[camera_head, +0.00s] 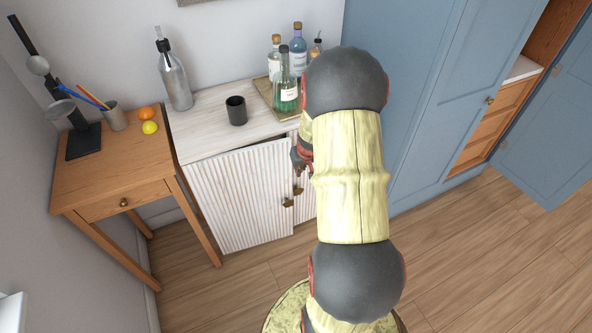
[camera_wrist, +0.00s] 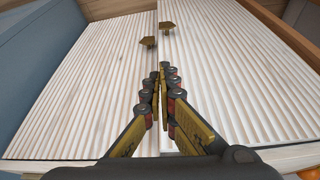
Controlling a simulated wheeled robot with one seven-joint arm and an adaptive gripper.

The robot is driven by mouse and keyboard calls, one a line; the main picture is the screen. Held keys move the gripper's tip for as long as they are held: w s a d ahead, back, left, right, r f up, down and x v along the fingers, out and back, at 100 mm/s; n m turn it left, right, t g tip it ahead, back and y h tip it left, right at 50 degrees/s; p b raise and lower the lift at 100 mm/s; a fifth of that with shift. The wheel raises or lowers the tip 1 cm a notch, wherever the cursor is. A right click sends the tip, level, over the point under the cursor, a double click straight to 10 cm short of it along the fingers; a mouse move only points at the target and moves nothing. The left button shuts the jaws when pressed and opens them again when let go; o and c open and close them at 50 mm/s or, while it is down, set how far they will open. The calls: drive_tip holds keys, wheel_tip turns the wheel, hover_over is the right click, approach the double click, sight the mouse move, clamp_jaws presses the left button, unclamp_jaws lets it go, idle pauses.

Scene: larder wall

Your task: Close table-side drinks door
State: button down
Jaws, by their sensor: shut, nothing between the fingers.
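The white drinks cabinet (camera_head: 215,125) has two ribbed doors. The table-side door (camera_head: 240,195) is the left one in the head view and the right one (camera_wrist: 225,80) in the wrist view. It appears slightly ajar, with a dark gap along its top edge. Its brass knob (camera_head: 287,203) also shows in the wrist view (camera_wrist: 167,26). The other door (camera_wrist: 85,75) has its own knob (camera_wrist: 148,41) and is mostly hidden by my arm in the head view. My gripper (camera_wrist: 160,72) is shut and empty, before the doors near their seam; contact is unclear.
A wooden table (camera_head: 90,175) with a drawer stands left of the cabinet. A black cup (camera_head: 236,110), a grey bottle (camera_head: 174,75) and a tray (camera_head: 262,90) of bottles stand on the cabinet top. A blue wardrobe (camera_head: 425,80) is at right. Floor (camera_head: 450,255) is clear in front.

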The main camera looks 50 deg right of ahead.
drive_tip(key=w+d+f+b, duration=0.3)
drive_tip(key=w+f, duration=0.3)
drive_tip(key=f, duration=0.2)
drive_tip(key=shift+w+d+f, duration=0.15)
drive_tip(key=shift+d+f, duration=0.25)
drive_tip(key=shift+d, duration=0.1)
